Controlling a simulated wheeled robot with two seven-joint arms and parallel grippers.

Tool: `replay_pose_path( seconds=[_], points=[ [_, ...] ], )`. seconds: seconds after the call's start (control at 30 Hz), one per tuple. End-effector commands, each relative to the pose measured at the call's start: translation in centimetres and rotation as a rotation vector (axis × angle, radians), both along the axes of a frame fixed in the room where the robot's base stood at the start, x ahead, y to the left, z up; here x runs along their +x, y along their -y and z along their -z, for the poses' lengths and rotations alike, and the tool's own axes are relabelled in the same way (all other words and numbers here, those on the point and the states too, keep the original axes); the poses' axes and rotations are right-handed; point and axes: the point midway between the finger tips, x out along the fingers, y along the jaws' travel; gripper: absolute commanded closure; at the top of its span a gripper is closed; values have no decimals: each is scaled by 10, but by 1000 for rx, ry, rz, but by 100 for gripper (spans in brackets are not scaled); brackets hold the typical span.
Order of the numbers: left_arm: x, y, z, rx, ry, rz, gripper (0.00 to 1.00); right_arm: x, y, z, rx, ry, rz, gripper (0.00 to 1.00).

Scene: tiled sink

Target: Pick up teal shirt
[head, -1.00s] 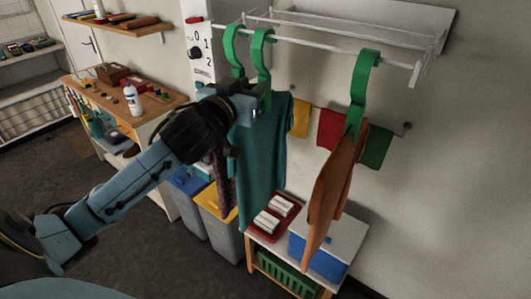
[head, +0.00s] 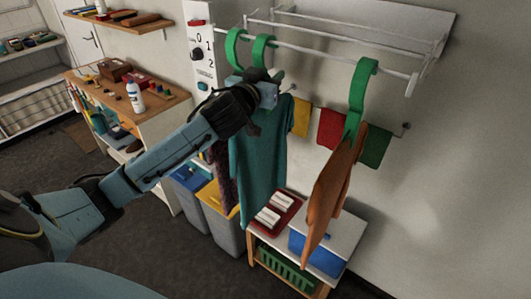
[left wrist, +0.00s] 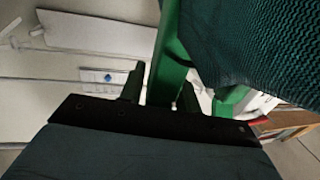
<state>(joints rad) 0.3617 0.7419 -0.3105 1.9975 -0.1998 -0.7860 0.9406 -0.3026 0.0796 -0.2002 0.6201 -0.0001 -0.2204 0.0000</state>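The teal shirt (head: 260,155) hangs on a green hanger (head: 263,48) from the rack's front rail. In the left wrist view the shirt's dark teal cloth (left wrist: 255,40) fills the upper right. My left gripper (head: 266,90) is at the hanger, just above the shirt's shoulders, and hides part of it. In the left wrist view the green hanger stem (left wrist: 168,65) runs between the fingertips of my left gripper (left wrist: 160,92). Whether the fingers press on it is unclear. My right gripper is out of view.
An orange shirt (head: 333,185) hangs to the right and a dark patterned garment (head: 222,170) to the left, partly hidden. The white rack (head: 340,50) is above. Below are bins (head: 222,225) and a small table (head: 345,235) with a red tray and blue box.

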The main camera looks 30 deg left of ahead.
Motion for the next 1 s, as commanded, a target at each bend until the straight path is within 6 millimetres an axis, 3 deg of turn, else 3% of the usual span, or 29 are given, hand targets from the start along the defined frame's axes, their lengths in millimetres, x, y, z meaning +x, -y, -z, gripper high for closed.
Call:
replay_pose_path(
  seconds=[0.1, 0.37, 1.0],
  points=[
    [0, 0, 0, 0, 0, 0, 67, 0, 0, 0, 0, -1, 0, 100],
    [0, 0, 0, 0, 0, 0, 100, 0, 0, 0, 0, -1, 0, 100],
    [0, 1, -8, 1, 5, 2, 100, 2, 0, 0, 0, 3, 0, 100]
  ],
)
